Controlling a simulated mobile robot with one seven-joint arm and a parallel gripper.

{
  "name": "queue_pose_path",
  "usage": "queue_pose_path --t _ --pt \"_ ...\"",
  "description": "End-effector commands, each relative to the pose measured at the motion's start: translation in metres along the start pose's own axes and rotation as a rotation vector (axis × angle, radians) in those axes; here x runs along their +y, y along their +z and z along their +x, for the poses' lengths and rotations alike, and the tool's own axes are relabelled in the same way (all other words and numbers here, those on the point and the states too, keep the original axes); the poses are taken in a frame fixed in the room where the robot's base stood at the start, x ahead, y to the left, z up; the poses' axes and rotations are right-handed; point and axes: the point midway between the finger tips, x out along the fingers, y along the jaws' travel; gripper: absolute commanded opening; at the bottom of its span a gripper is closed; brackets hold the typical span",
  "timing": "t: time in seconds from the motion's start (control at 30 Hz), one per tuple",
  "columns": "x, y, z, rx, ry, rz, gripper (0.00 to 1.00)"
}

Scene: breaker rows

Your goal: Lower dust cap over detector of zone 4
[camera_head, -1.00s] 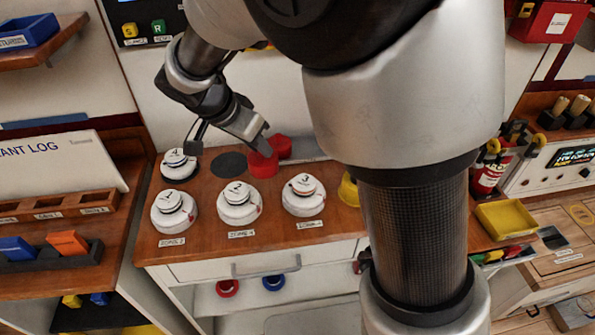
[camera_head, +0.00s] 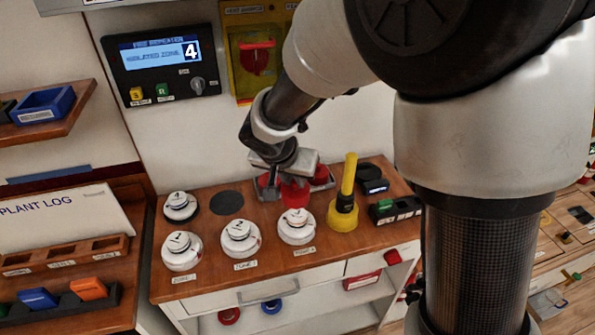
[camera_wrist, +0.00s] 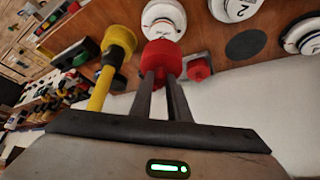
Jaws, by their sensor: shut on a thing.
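My gripper (camera_head: 292,182) is shut on a red dust cap (camera_head: 295,195), held just behind the front right detector (camera_head: 297,227). In the wrist view the cap (camera_wrist: 161,58) sits between both fingers and overlaps part of that detector (camera_wrist: 163,20). The back left detector (camera_head: 181,207) seems to bear a small 4 and stands uncovered on a dark base, left of my gripper. The front left detector (camera_head: 182,251) and the middle one (camera_head: 240,239) are uncovered too. The middle one (camera_wrist: 235,7) shows a 2 in the wrist view.
A bare dark disc (camera_head: 227,203) lies beside the back left detector. The wall display (camera_head: 160,55) reads isolated zone 4.

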Motion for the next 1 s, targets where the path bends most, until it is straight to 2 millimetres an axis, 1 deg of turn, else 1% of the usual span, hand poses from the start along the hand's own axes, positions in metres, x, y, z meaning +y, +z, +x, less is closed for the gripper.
queue_pose_path --t 0.1,0.73,1.0 --pt "-0.001 0.000 -0.003 -0.001 -0.010 -0.019 0.00" --pt "-0.002 0.001 0.000 0.001 -0.014 -0.019 0.00" --pt "-0.001 0.012 0.019 0.000 -0.013 -0.020 0.00"
